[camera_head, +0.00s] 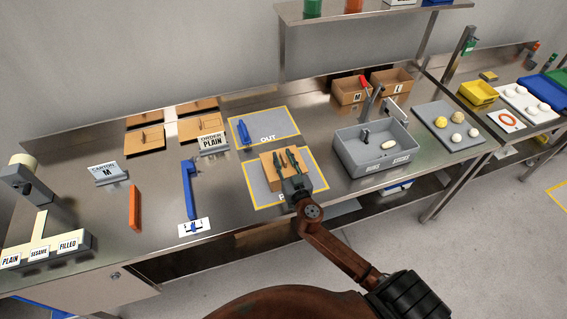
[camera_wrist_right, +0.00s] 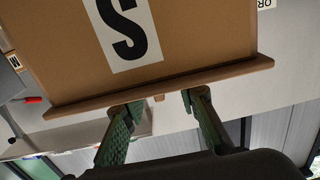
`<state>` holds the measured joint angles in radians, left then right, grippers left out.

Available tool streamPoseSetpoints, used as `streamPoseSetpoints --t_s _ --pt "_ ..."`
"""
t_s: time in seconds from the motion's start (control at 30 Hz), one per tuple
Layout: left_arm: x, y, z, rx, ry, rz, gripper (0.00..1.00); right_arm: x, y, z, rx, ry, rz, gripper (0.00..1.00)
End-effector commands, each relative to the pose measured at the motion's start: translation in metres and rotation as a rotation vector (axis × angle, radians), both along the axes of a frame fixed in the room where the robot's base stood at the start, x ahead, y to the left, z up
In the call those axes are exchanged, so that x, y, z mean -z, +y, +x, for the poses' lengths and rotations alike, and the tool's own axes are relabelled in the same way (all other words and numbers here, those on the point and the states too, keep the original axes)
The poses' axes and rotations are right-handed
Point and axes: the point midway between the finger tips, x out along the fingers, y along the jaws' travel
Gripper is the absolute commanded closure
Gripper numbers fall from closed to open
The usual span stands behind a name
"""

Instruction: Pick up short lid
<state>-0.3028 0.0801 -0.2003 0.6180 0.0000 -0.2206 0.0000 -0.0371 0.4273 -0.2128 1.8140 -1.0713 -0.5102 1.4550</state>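My right gripper (camera_head: 288,158) is over a brown carton on the front grey mat; the carton (camera_wrist_right: 190,35) carries a large "S" label in the right wrist view. A flat brown lid (camera_wrist_right: 220,77) lies along the carton's edge there, with a small brown nub (camera_wrist_right: 158,97) between my fingers. My right gripper (camera_wrist_right: 160,105) is open, its two green-padded fingers apart on either side of the nub. I cannot tell whether they touch the lid. Several flat brown lids (camera_head: 144,141) with handles lie at the back left. My left gripper is not in view.
A blue-handled tool (camera_head: 188,190) and an orange bar (camera_head: 135,207) lie left of the mat (camera_head: 258,187). A grey bin (camera_head: 350,160) stands to the right. Signs (camera_head: 213,145) stand behind. The table's front edge is close to my arm.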

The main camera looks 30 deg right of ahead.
Motion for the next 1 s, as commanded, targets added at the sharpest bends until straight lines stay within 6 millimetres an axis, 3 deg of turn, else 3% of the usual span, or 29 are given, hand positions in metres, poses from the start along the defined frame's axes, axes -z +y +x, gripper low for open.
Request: streamPoseSetpoints --t_s 0.23,0.63,1.0 --pt "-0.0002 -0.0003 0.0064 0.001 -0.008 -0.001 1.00 0.0003 -0.0013 0.0005 0.002 0.000 0.000 0.73" --pt "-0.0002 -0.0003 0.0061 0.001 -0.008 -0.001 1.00 0.0002 -0.0013 0.0003 0.002 0.000 0.000 1.00" --pt "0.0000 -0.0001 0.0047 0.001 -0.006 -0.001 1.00 0.0000 -0.0012 0.0003 0.002 0.000 0.000 1.00"
